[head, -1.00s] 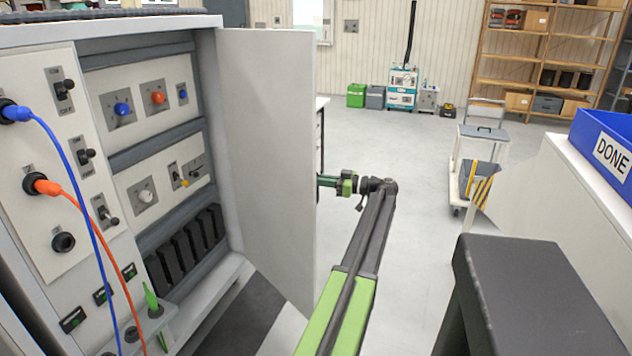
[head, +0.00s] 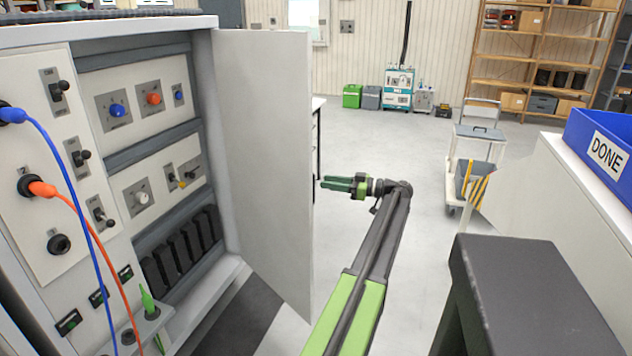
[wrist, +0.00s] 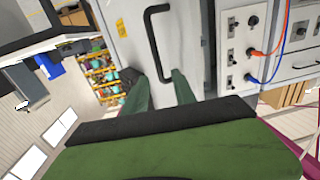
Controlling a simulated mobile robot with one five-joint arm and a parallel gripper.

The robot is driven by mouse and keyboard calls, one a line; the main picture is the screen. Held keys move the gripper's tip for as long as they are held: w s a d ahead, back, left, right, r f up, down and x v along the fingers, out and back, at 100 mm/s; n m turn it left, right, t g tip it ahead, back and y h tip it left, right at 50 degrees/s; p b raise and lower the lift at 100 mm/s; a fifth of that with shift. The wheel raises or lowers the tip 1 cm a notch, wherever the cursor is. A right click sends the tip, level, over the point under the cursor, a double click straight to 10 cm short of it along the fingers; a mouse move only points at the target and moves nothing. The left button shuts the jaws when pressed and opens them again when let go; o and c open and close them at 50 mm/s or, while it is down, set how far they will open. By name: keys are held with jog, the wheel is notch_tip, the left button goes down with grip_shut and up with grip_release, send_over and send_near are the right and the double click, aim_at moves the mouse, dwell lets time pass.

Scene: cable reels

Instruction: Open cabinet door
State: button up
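The cabinet door (head: 265,160) stands swung out from the cabinet (head: 230,275), with the inside panels exposed. In the wrist view the door's outer face (wrist: 190,45) carries a black bar handle (wrist: 151,40). The handle is hidden behind the door in the head view. My gripper (head: 325,183) is just right of the door's free edge and looks apart from it. In the wrist view my gripper (wrist: 158,77) has its two green fingers spread, with the handle's end showing beyond and between them. Nothing is held.
Blue and orange cables (head: 75,170) hang across the cabinet's left panel. A dark stool-like block (head: 530,290) and a counter with a blue DONE bin (head: 600,140) stand at right. A trolley (head: 475,165) is farther back. Open floor (head: 400,140) lies beyond my arm.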

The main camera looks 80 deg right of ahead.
jog(key=s, duration=1.1)
jog(key=shift+s+a, duration=0.2)
jog(key=shift+a, duration=0.25)
jog(key=shift+c, duration=0.4)
